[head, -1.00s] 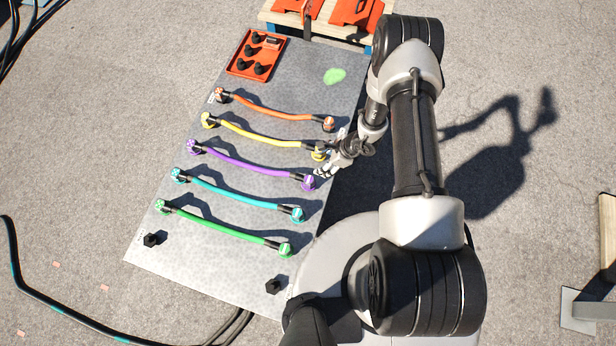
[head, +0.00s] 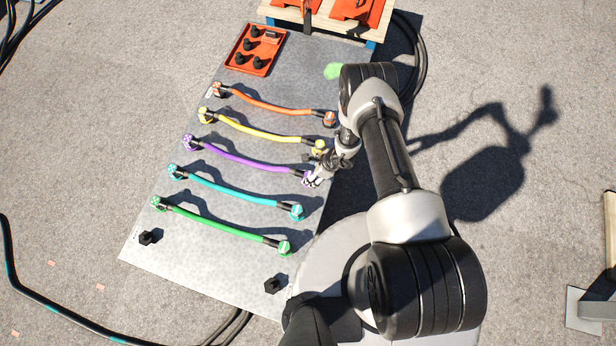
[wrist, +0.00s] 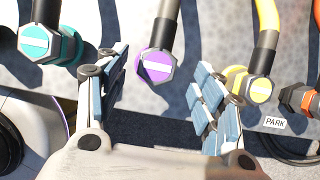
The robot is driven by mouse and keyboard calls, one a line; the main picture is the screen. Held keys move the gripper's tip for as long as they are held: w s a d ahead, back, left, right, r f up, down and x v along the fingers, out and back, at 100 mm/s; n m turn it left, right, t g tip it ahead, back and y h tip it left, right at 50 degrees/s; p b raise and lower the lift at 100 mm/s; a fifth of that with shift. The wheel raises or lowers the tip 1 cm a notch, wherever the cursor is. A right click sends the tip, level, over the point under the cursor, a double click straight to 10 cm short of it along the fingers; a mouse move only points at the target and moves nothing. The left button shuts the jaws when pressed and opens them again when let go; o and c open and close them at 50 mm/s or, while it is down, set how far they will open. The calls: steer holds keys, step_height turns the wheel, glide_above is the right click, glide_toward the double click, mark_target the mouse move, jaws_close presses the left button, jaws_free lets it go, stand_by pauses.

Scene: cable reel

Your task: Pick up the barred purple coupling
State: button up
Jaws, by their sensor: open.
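The barred purple coupling (wrist: 157,66) is a hexagonal end piece with a white bar across its purple face, on a dark hose end. In the wrist view it lies between the two fingers of my open gripper (wrist: 164,74), with visible gaps on both sides. In the head view my gripper (head: 318,174) is at the right end of the purple hose (head: 240,158) and partly covers the coupling. Another purple coupling (head: 190,142) is at the hose's left end; its mark is too small to read.
The teal coupling (wrist: 42,43) is close outside the left finger, and the yellow coupling (wrist: 254,87) is close outside the right finger. All lie on a grey metal plate (head: 205,245). A red tray (head: 246,63) with black parts sits at the plate's far end.

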mark_target(309, 175)
steer(key=b+x, duration=0.2)
steer(key=x, duration=0.2)
steer(key=shift+s+a+f, duration=0.1)
steer(key=shift+a+f, duration=0.1)
steer(key=shift+f, duration=0.15)
steer(key=shift+r, duration=0.1)
steer(key=c, duration=1.3)
